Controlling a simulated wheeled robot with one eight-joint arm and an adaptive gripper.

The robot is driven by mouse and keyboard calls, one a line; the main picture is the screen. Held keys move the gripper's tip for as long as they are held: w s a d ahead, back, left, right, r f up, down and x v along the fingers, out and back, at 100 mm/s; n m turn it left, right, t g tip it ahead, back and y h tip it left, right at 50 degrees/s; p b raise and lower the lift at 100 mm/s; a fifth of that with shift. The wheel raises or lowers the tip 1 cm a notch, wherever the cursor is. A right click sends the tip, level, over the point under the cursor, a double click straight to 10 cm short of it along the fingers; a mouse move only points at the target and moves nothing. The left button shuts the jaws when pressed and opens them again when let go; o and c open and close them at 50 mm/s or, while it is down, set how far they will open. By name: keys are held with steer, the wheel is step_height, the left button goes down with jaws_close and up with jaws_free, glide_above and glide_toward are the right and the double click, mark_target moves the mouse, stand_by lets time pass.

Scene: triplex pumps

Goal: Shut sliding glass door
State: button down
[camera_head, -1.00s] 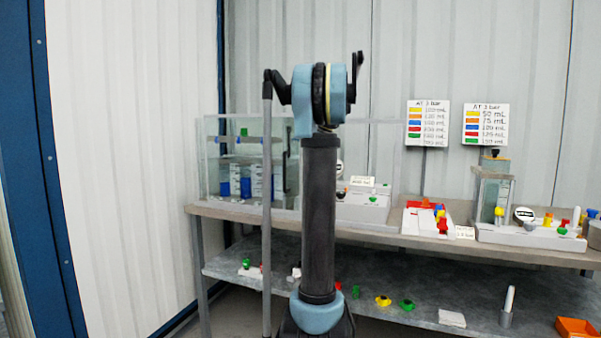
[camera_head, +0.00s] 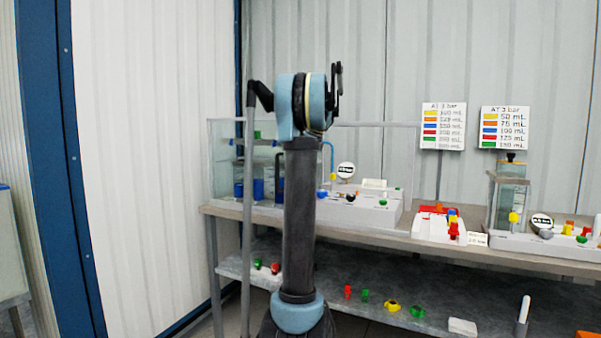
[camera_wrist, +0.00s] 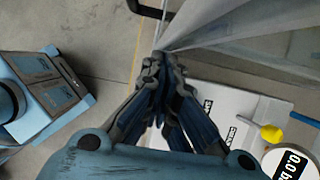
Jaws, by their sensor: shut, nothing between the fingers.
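The glass case (camera_head: 222,160) stands at the left end of the bench in the head view. A clear pane (camera_head: 405,150) with a thin top edge reaches right from it, in front of a white pump unit. I cannot tell for sure that this pane is the sliding door. In the wrist view, my gripper (camera_wrist: 163,65) is shut and empty. Its fingertips are close to a corner of a clear sheet (camera_wrist: 250,25); whether they touch is unclear. A dark bar (camera_wrist: 150,10) shows just beyond the fingertips. My arm hides part of the case in the head view.
The white pump base (camera_wrist: 222,105), a yellow knob (camera_wrist: 272,135) and a round gauge (camera_wrist: 290,165) lie below and right of my gripper. The lower shelf (camera_head: 420,300) holds small coloured parts.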

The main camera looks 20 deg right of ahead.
steer(key=shift+w+a, duration=0.15)
steer(key=shift+w, duration=0.05)
steer(key=s+d+r, duration=0.6)
steer(key=r, duration=0.3)
steer(key=s+a+f+n+g+h, duration=0.1)
steer(key=s+a+f+n, duration=0.6)
steer(key=s+a, duration=0.3)
steer(key=s+a+f+n, duration=0.7)
steer(key=s+a, duration=0.1)
steer(key=a, duration=0.4)
steer(key=s+a+f+n, duration=0.2)
steer(key=s+f+n, duration=0.2)
steer(key=s+f, duration=0.3)
steer(key=s+a+f+n+h, duration=0.1)
steer(key=s+a+f+n, duration=0.2)
steer(key=f, duration=0.8)
steer(key=s+a+f+n+h, duration=0.1)
steer(key=s+a+f+n, duration=0.1)
steer(key=s+f+n, duration=0.4)
steer(key=s+f, duration=0.3)
steer(key=s, duration=0.2)
steer(key=shift+s+a, duration=0.15)
steer(key=shift+s, duration=0.25)
